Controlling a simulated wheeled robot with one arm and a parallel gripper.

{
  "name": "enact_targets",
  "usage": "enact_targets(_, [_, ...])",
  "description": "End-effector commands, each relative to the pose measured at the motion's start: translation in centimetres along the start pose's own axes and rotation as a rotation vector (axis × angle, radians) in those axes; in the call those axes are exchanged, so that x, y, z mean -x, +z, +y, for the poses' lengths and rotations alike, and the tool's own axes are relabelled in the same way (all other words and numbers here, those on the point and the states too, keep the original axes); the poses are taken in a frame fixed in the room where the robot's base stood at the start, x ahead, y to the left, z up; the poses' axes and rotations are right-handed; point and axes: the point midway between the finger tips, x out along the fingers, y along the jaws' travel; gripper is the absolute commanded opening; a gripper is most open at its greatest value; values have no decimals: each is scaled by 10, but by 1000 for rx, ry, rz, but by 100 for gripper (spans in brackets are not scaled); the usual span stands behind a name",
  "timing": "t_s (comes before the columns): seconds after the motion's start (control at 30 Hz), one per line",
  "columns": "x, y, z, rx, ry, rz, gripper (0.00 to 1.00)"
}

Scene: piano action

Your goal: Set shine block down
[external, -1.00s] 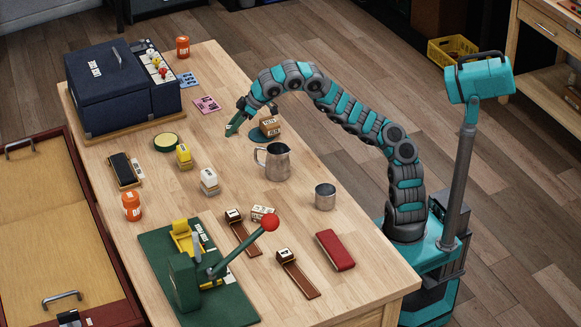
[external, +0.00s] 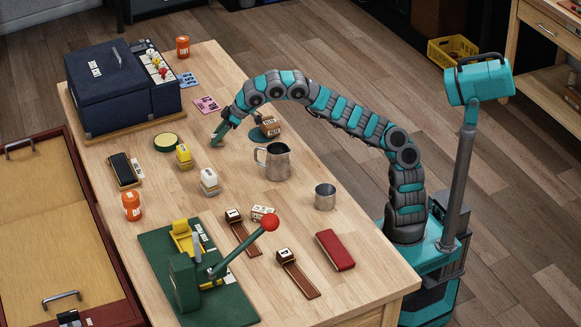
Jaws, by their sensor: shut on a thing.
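My gripper (external: 220,136) hangs low over the far middle of the table, beyond the steel jug. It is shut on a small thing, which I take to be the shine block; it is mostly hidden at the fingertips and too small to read. I cannot tell whether it touches the tabletop (external: 330,215). A yellow block (external: 183,156) and a whitish block (external: 209,181) stand apart from the gripper, nearer the camera. A tan labelled block (external: 270,127) stands by a dark teal disc (external: 256,135) to the gripper's right.
A steel jug (external: 273,162) stands right of the gripper, near my arm. A round green-rimmed tin (external: 167,143) lies to the left. A dark blue case (external: 120,85) fills the far left. A green press with a red knob (external: 270,222) stands in front. Bare wood lies around the gripper.

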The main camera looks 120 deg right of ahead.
Motion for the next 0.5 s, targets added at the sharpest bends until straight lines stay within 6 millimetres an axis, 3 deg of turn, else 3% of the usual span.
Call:
enact_targets(0.43, [-2, 1, 1, 3, 1, 0, 0])
enact_targets(0.47, [-2, 2, 0, 4, 1, 0, 39])
enact_targets(0.5, [-3, 2, 0, 3, 1, -1, 43])
